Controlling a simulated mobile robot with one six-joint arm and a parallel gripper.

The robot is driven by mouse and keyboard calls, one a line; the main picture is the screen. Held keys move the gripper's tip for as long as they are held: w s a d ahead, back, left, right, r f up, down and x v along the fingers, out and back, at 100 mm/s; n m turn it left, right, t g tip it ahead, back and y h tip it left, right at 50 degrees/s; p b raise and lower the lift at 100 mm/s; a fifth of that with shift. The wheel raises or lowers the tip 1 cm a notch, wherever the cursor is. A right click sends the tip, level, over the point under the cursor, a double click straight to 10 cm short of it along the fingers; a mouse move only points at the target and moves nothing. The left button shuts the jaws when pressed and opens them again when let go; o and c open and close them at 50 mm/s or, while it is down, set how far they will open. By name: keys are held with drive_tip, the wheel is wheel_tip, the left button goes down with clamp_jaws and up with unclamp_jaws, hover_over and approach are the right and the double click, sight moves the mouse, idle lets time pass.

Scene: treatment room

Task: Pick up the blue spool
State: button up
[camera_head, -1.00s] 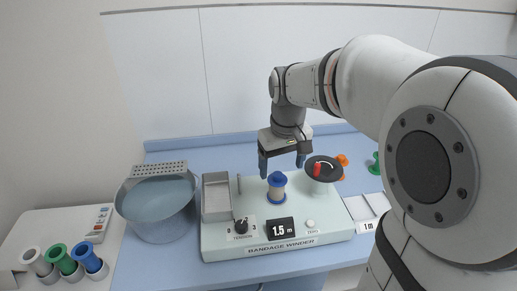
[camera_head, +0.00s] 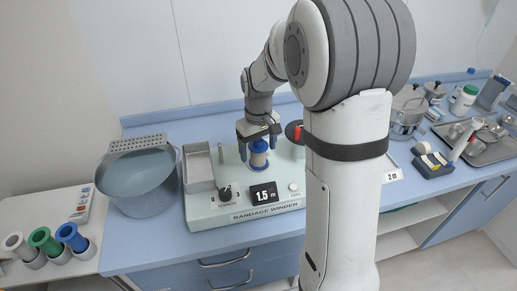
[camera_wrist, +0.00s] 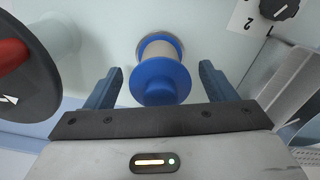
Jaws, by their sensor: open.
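The blue spool (camera_head: 259,158) stands upright on the bandage winder (camera_head: 228,213), with blue flanges and a cream bandage wound round its middle. In the wrist view the spool's round blue top (camera_wrist: 160,82) lies between the two fingers. My gripper (camera_head: 259,147) is open, pointing down over the spool, with one blue finger on each side. In the wrist view my gripper (camera_wrist: 160,74) shows a gap between each finger and the spool. Another blue spool-like piece (camera_head: 72,236) sits in a holder at the far left.
A dark disc with a red peg (camera_head: 297,131) stands close right of the spool. A metal tray (camera_head: 199,168) and a large pot (camera_head: 140,183) are to the left. My arm hides the winder's right end. A tape dispenser (camera_head: 432,164) and instrument tray (camera_head: 490,150) lie farther right.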

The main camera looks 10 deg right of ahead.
drive_tip(key=shift+f, duration=0.1)
drive_tip(key=c, duration=1.1)
drive_tip(key=shift+o, duration=0.2)
